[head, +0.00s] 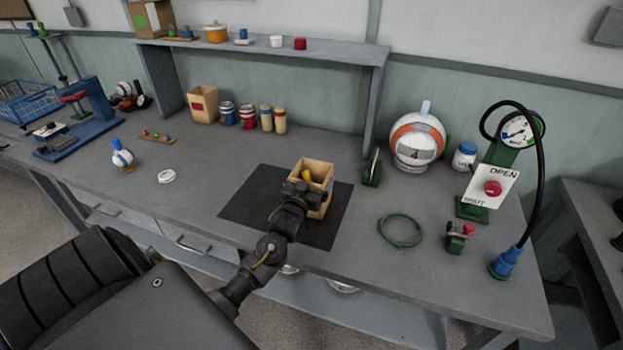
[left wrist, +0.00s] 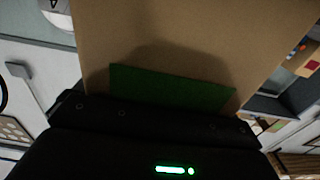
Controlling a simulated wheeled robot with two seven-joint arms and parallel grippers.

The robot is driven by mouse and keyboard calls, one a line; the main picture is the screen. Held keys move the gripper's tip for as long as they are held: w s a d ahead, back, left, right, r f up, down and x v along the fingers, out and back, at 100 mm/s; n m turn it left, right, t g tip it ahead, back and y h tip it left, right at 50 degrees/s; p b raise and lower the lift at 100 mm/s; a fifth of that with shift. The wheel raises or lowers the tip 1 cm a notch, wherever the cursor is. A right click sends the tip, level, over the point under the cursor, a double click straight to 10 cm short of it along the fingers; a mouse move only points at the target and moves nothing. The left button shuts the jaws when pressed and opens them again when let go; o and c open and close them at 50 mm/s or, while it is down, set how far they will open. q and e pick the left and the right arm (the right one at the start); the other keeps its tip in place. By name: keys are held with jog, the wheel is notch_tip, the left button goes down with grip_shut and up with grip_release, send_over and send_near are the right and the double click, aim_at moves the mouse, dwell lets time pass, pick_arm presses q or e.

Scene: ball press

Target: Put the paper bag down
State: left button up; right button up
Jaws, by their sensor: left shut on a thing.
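The open-topped tan paper bag (head: 318,172) is upright over the dark mat (head: 262,190) in the head view. Something yellow shows inside its mouth. My left gripper (head: 303,192) is at the bag's near side, shut on it. In the left wrist view the bag's tan face (left wrist: 200,45) fills the upper middle, with a green patch on it just above the gripper body. Whether the bag's bottom touches the mat is hard to tell. My right gripper is not in view.
A green ring (head: 400,230), a small green valve (head: 457,238) and a gauge stand with a red button (head: 492,188) are to the right. Another tan bag (head: 203,104) and several cans are at the back. The bench left of the mat is mostly clear.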

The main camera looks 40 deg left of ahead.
pick_arm(q)
jog(key=o, duration=0.8)
jog(key=shift+o, duration=0.2)
jog(key=b+v, duration=0.1)
jog(key=v, duration=1.1)
jog(key=shift+b, duration=0.35)
